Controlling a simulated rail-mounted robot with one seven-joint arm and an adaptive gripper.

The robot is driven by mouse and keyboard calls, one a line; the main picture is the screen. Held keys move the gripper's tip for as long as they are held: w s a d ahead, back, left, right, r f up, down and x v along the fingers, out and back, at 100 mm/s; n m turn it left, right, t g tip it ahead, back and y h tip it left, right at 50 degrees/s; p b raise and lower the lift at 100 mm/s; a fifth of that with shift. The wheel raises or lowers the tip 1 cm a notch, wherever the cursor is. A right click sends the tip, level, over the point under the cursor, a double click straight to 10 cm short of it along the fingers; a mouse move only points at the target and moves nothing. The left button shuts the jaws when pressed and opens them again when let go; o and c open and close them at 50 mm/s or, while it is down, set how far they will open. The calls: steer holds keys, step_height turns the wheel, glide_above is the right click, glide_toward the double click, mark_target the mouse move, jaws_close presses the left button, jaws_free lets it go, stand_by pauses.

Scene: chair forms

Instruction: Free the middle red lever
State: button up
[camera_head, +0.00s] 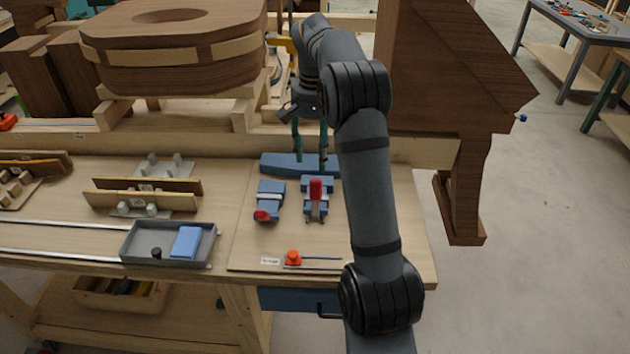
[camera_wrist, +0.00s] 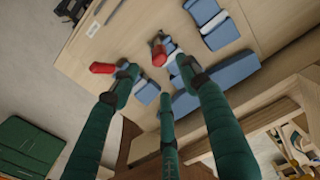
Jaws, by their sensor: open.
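The middle toggle clamp's red lever (camera_head: 316,189) stands upright on its blue base in the head view. I take it to be the upright red lever (camera_wrist: 159,55) in the wrist view, beyond my fingertips. The left clamp's red lever (camera_head: 262,216) lies low toward the bench front. Another red lever (camera_wrist: 103,68) shows in the wrist view; its clamp is partly hidden by a finger, and my arm hides that area in the head view. My gripper (camera_head: 310,159), with green fingers (camera_wrist: 157,72), is open and empty, apparently above the blue bar behind the clamps.
The long blue bar (camera_head: 285,161) lies behind the clamps. An orange knob (camera_head: 293,257) sits at the board's front. A grey tray (camera_head: 132,245) with a blue block stands left. A large wooden form (camera_head: 170,50) rises behind the bench.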

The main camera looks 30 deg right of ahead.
mark_target(316, 179)
step_height(316, 179, down, 10)
steer(key=shift+d+r, duration=0.15)
steer(key=c, duration=0.3)
steer(key=c, duration=0.8)
jaws_close()
